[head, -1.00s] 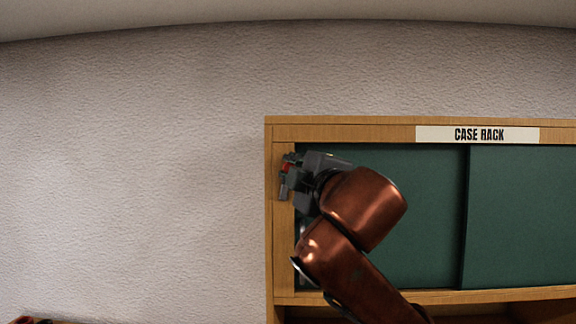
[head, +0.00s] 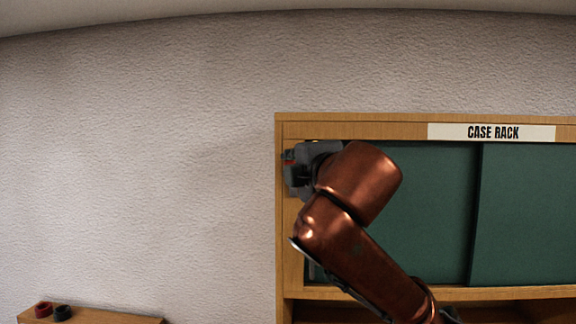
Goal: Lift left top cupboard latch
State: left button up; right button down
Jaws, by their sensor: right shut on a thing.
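The wooden cupboard (head: 290,250) has green sliding doors (head: 430,220) and a "CASE RACK" label (head: 492,132). My right gripper (head: 289,168) is at the cupboard's upper left frame post. The rest of the latch is hidden behind the gripper. My right arm covers the lower left part of the left door. My left gripper is not in view.
A low wooden surface (head: 105,318) at the bottom left carries a red ring-like item (head: 43,309) and a black one (head: 62,312). The textured wall left of the cupboard is bare. An open shelf space lies below the doors.

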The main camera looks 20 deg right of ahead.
jog(key=c, duration=1.8)
grip_release()
jog(key=shift+w+a, duration=0.1)
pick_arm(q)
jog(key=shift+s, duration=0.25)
pick_arm(e)
jog(key=s+a, duration=0.1)
jog(key=s, duration=1.1)
jog(key=shift+a+r, duration=0.2)
jog(key=shift+a, duration=0.1)
jog(key=shift+w, duration=0.1)
